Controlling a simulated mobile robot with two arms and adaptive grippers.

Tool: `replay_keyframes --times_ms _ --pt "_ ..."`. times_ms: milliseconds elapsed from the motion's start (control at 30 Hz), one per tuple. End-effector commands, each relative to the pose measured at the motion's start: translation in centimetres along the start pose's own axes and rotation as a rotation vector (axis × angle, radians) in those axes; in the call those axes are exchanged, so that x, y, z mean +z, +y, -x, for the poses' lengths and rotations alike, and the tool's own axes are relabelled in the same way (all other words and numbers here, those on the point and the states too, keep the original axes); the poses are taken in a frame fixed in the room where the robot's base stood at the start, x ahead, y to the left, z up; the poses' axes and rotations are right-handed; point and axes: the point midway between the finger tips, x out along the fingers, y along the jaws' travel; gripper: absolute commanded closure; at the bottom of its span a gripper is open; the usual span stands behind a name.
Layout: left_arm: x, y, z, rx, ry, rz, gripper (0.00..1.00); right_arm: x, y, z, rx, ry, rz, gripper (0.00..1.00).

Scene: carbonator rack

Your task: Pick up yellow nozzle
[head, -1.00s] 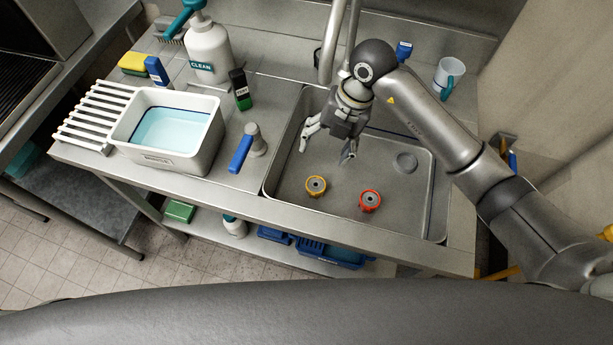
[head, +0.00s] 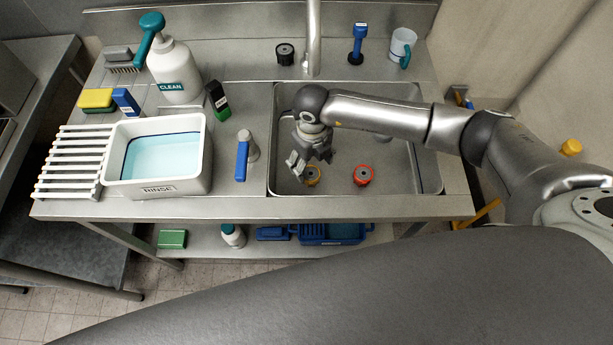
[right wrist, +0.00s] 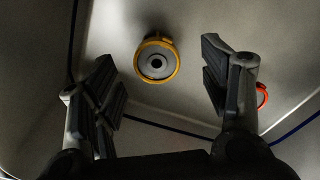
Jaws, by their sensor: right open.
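The yellow nozzle (head: 312,176) sits on the sink floor, partly covered by my right gripper in the head view. In the right wrist view the yellow nozzle (right wrist: 156,61) is a yellow ring with a grey centre and a dark hole, seen between the spread fingers and beyond them. My right gripper (head: 308,166) is open and empty, pointing down into the sink; its fingers also show in the right wrist view (right wrist: 163,85). A red nozzle (head: 363,175) sits to the right, and its edge shows behind the right finger (right wrist: 262,95). My left gripper is not in view.
The sink (head: 432,170) has raised walls around the nozzles. The faucet (head: 313,40) stands behind it. Left of it are a blue-handled tool (head: 242,160), a white rinse tub (head: 160,188) and a soap bottle (head: 176,72). The sink floor around the red nozzle is clear.

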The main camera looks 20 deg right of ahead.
Motion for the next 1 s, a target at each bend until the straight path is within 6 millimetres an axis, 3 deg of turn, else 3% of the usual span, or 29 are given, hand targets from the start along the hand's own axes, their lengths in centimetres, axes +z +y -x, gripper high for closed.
replay_keyframes --times_ms 267,500,767,1000 --pt "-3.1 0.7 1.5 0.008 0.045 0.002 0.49 -0.1 0.6 -2.9 0.000 0.003 -0.003 0.31" --pt "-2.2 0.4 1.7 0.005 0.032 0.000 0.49 0.0 0.6 -5.4 0.000 0.001 -0.004 0.31" --pt "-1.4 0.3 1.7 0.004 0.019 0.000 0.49 0.0 0.7 -5.7 0.001 0.000 -0.002 0.31" --pt "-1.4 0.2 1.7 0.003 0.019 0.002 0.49 0.0 0.6 -5.6 0.001 0.000 -0.003 0.60"
